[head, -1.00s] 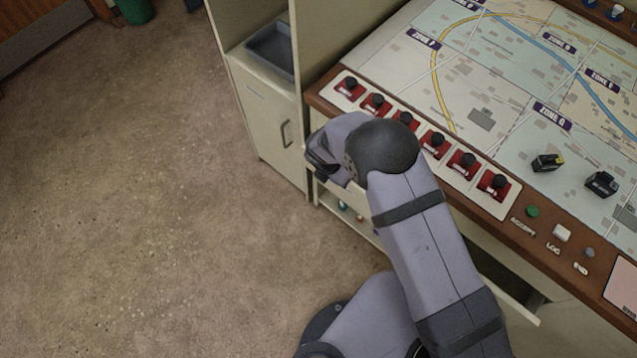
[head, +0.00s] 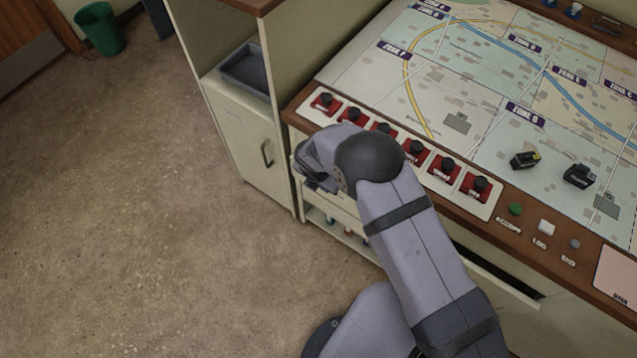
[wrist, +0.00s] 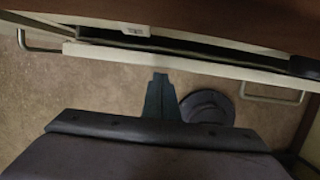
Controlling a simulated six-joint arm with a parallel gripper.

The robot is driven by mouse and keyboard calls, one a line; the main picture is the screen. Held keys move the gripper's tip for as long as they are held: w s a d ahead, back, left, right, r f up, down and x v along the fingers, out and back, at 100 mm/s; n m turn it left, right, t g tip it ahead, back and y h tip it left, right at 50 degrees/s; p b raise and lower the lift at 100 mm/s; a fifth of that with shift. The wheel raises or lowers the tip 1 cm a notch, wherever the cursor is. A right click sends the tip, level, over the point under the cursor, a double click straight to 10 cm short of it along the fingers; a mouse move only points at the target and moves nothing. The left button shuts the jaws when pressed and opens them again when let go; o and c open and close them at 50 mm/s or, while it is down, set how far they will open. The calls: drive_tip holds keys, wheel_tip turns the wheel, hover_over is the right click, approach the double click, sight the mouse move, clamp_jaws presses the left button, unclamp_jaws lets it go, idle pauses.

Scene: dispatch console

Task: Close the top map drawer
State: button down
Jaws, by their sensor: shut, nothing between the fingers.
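The top map drawer (head: 503,279) sits under the console's wooden edge, partly open. In the head view its pale front edge shows right of my arm, with a dark gap behind it; my arm hides much of the rest. In the wrist view the drawer front (wrist: 200,62) runs across the picture, with the dark opening between it and the wooden edge. My gripper (head: 314,181) is shut and empty. In the wrist view its fingertips (wrist: 160,76) point at the middle of the drawer front, on the outer side. I cannot tell whether they touch it.
Metal handles show left (wrist: 38,44) and right (wrist: 272,97) in the wrist view. The console top (head: 440,75) carries a map and a row of red switches (head: 417,152). A cabinet (head: 245,145) stands left. An open shelf is below the drawer. Floor (head: 130,240) at left is clear.

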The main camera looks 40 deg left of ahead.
drive_tip(key=s+a+r+n+y+b, duration=0.1)
drive_tip(key=s+a+r+b, duration=0.2)
drive_tip(key=s+r+b, duration=0.6)
drive_tip(key=shift+m+t+h, duration=0.5)
drive_tip(key=shift+t, duration=0.3)
drive_tip(key=d, duration=0.2)
drive_tip(key=w+d+b, duration=0.1)
drive_tip(key=d, duration=0.2)
drive_tip(key=shift+w+d, duration=0.15)
drive_tip(key=shift+d, duration=0.2)
drive_tip(key=w+f, duration=0.7)
drive_tip(key=f, duration=0.2)
drive_tip(key=shift+w+f+p, duration=0.15)
drive_tip(key=shift+w+p, duration=0.25)
drive_tip(key=shift+p, duration=0.05)
